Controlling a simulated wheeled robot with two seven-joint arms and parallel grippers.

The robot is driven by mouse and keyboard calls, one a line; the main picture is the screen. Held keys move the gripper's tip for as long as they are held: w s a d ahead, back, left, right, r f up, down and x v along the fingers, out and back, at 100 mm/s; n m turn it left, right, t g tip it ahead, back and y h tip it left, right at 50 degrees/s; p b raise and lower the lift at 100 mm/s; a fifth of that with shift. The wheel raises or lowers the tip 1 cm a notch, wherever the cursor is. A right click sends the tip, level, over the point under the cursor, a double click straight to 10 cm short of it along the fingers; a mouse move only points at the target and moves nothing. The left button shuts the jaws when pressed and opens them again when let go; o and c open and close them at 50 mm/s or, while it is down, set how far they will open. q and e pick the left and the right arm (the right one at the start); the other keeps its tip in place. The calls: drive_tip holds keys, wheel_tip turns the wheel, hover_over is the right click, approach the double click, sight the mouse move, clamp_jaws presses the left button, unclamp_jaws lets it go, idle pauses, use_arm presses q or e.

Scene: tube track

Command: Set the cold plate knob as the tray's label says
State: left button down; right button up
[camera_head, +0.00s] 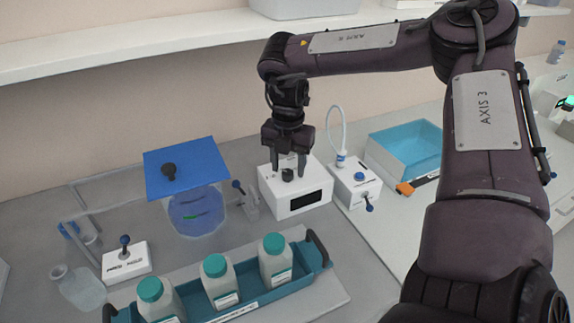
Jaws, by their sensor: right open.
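A white box (296,203) with a dark display stands at the middle of the bench. A black knob (288,175) sits on its top. My right gripper (288,167) points down over the box with its fingers open, one on each side of the knob. I cannot tell whether they touch it, or which way the knob points. The teal tray (318,258) in front holds three white bottles with green caps, the right one (276,262) nearest the box. A white label (238,311) is on the tray's front side; its writing is too small to read. My left gripper is out of view.
A blue-lidded clear vessel (186,165) stands left of the box, beside a small lever stand (246,199). A white lever box (126,262) and a glass flask (78,288) are farther left. A white switch box (355,184) and a blue bin (405,147) stand at right.

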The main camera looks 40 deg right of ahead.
drive_tip(key=shift+f, duration=0.6)
drive_tip(key=c, duration=1)
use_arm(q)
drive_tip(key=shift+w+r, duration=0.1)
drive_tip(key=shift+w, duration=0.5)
